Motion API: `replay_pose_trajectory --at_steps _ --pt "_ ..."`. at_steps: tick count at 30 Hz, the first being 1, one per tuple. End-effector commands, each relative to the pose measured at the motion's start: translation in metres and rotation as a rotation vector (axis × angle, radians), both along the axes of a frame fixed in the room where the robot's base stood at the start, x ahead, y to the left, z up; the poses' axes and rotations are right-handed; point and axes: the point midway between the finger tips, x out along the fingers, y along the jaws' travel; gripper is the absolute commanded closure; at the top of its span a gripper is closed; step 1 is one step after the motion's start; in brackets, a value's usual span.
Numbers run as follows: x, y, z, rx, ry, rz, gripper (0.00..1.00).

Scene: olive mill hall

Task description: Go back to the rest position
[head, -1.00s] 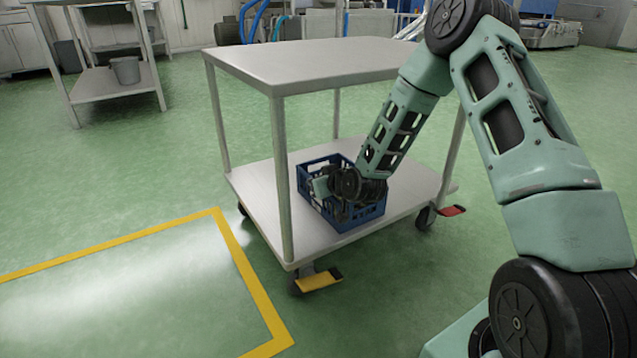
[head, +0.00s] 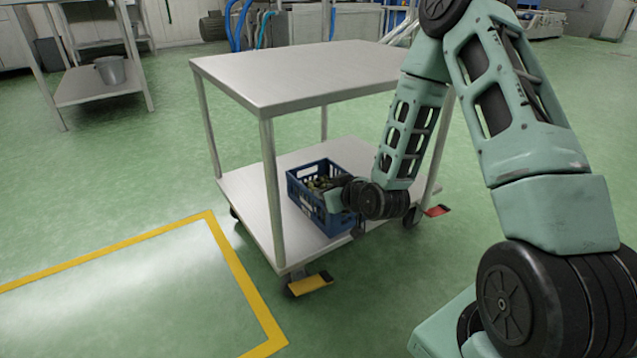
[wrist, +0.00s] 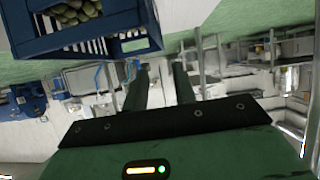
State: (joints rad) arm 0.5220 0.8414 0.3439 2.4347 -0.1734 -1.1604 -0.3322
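My gripper (wrist: 160,75) shows in the wrist view with its two dark fingers apart and nothing between them. In the head view my wrist is beside the right front part of a blue crate (head: 297,190), hiding that side of it; the fingers are hard to make out there. The crate stands on the lower shelf of a cart and holds small greenish olive-like fruit (head: 320,183). In the wrist view the crate (wrist: 75,42) and its fruit are at the upper left, apart from the fingers.
The cart has a steel top (head: 300,72), a lower shelf (head: 240,192) and thin corner posts close to my arm. Yellow tape (head: 240,275) marks the green floor at left. A table with a grey bucket (head: 110,70) stands at the back left. Open floor lies left of the cart.

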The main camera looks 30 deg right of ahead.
Motion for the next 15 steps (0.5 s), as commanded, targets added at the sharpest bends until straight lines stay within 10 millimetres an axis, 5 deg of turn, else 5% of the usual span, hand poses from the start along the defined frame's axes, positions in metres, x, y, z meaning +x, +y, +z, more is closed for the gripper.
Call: replay_pose_trajectory --at_steps 15 --pt "-0.0107 -0.0004 0.005 0.0 -0.001 0.0 0.73"
